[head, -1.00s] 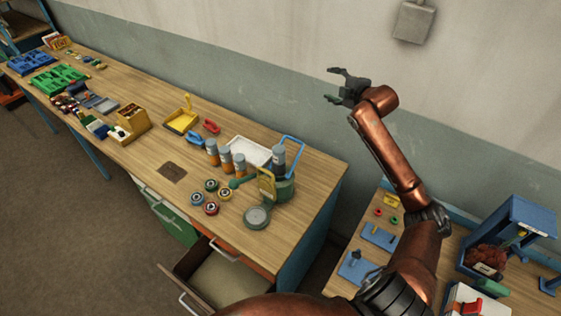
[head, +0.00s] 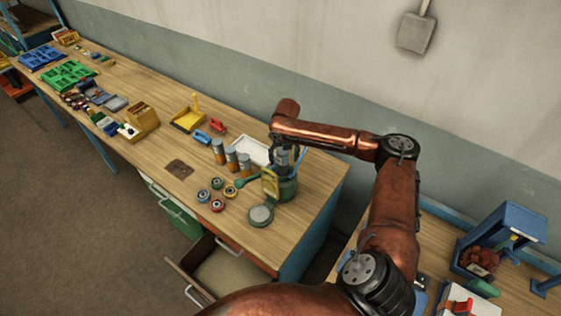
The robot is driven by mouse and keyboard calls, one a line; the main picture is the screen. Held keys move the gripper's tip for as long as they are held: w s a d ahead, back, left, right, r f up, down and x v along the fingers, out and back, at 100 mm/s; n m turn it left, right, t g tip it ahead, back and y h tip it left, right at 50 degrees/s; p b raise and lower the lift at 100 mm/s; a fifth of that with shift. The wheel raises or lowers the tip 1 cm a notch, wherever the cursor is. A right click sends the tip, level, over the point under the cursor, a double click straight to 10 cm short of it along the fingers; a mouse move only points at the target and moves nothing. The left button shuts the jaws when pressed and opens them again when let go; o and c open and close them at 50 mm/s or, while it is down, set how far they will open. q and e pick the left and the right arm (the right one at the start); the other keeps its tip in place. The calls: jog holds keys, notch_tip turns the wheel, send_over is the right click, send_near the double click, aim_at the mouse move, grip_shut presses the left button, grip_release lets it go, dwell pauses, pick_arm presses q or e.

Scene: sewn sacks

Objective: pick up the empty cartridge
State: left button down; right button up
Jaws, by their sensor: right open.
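Three grey cylinders with orange bands, which look like cartridges, stand in a row on the bench: the left one (head: 219,151), the middle one (head: 232,160) and the right one (head: 245,164). Another grey cylinder (head: 283,157) stands upright at a green round holder (head: 285,188); I cannot tell whether it is the empty cartridge. My right gripper (head: 280,151) points down at this cylinder's top, open, with its fingers partly hidden and dark against it. I cannot tell whether they touch it. My left gripper is not in view.
A white tray (head: 251,149) lies behind the cylinders. Several coloured round rolls (head: 217,205) and a grey disc (head: 261,214) lie in front. An open drawer (head: 225,268) juts out at the bench front.

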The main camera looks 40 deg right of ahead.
aim_at(282, 164)
jog(key=f, duration=0.1)
jog(key=w+f+p, duration=0.1)
jog(key=f, duration=0.3)
jog(key=shift+w+d, duration=0.25)
jog(key=shift+w, duration=0.05)
jog(key=shift+d+f, duration=0.1)
jog(key=shift+f, duration=0.45)
jog(key=shift+c, duration=0.7)
jog(key=c, duration=1.1)
